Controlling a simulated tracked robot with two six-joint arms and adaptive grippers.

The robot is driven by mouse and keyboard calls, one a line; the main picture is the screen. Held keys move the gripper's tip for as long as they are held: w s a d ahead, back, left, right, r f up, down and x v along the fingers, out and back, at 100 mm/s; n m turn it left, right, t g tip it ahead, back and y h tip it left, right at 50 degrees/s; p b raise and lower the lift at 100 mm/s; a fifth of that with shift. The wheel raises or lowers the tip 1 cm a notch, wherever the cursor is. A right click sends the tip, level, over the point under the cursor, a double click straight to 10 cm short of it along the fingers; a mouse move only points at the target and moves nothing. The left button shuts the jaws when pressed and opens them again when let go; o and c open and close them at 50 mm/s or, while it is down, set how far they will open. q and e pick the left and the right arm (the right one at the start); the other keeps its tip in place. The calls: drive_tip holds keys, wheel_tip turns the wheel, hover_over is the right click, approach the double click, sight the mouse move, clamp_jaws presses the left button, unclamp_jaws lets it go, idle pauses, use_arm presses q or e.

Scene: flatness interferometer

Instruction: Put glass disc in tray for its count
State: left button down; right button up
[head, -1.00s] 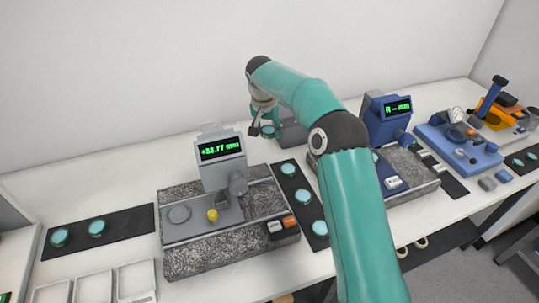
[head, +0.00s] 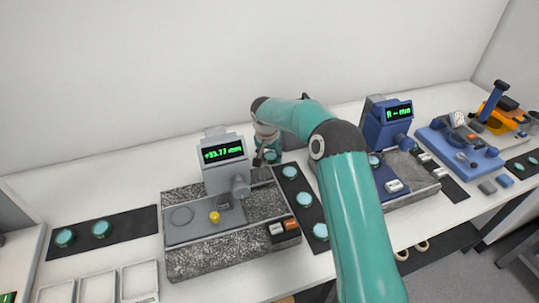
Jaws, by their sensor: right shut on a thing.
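Two glass discs (head: 64,238) (head: 102,229) lie on the left dark mat (head: 133,224). Three white trays stand at the lower left: a left one (head: 40,291), a middle one (head: 98,271), and a right one (head: 139,266). My left gripper is not in view.
The grey instrument stands on a speckled granite base (head: 190,268) with a green readout near 33.77 mm and a yellow knob (head: 214,217). A blue instrument (head: 387,123) stands to the right, with a blue fixture board (head: 452,150) beyond it. My right arm crosses the bench's middle.

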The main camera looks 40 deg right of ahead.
drive_tip(key=shift+f, duration=0.2)
drive_tip(key=o, duration=1.2)
drive_tip(key=shift+r, duration=0.1)
drive_tip(key=shift+r, duration=0.1)
